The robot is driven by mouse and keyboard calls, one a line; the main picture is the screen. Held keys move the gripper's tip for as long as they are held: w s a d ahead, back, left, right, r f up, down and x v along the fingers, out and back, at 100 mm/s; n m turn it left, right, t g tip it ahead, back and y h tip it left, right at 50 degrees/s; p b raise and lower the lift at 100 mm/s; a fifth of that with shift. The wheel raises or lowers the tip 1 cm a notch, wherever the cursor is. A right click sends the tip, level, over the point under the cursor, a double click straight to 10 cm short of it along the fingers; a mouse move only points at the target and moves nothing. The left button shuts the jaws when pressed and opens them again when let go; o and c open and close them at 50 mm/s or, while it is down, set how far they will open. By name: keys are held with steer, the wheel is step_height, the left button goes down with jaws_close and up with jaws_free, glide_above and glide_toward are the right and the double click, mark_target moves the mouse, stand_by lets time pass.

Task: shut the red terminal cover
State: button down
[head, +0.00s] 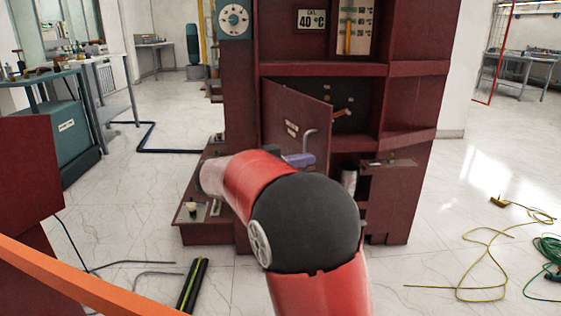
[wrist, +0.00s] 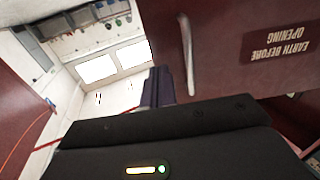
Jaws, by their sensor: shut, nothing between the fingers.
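The red terminal cover (head: 285,105) stands partly open on the dark red cabinet, swung out toward me from its left side. A pale label and a grey bar handle (head: 310,143) are on its outer face. The dark compartment (head: 350,112) shows beyond its right edge. In the wrist view the cover (wrist: 235,75) fills the upper right, with an upside-down "EARTH BEFORE OPENING" label and the handle (wrist: 187,55). My gripper (wrist: 158,87) is shut and empty, its purple fingers beside the handle. I cannot tell whether they touch the cover. My arm hides much of the gripper in the head view.
A lower red box (head: 395,190) juts from the cabinet at right, near my arm. Yellow and green cables (head: 490,255) lie on the floor at right. A workbench (head: 60,110) stands at left.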

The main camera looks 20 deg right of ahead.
steer(key=shift+w+d, duration=0.1)
steer(key=shift+d, duration=1.3)
